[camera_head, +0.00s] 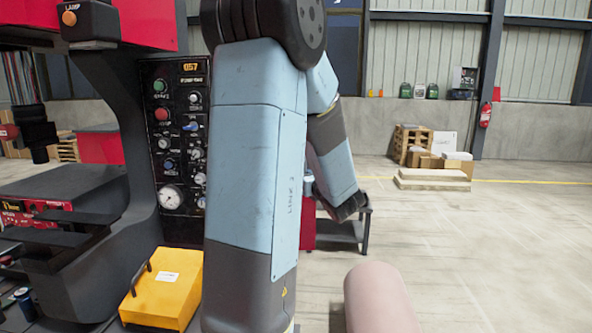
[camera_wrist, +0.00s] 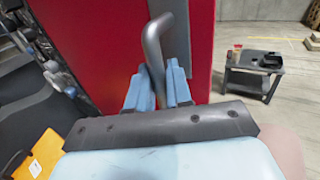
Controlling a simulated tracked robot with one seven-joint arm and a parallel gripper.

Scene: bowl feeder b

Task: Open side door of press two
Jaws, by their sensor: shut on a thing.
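The red side door (camera_wrist: 100,40) of the press fills the upper left of the wrist view. A grey bent bar handle (camera_wrist: 152,45) stands out from it. My gripper (camera_wrist: 162,78) has its two blue fingers closed on the handle, one on each side of the bar. In the head view, my arm hides the gripper and handle. The press (camera_head: 110,130) stands at the left there, with a dark frame and red upper parts. I cannot tell whether the door is ajar.
A black control panel (camera_head: 180,140) with knobs and a gauge is on the press. A yellow box (camera_head: 163,290) sits low in front of it. A small dark table (camera_wrist: 255,78) stands right of the door. Open floor (camera_head: 500,250) lies to the right.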

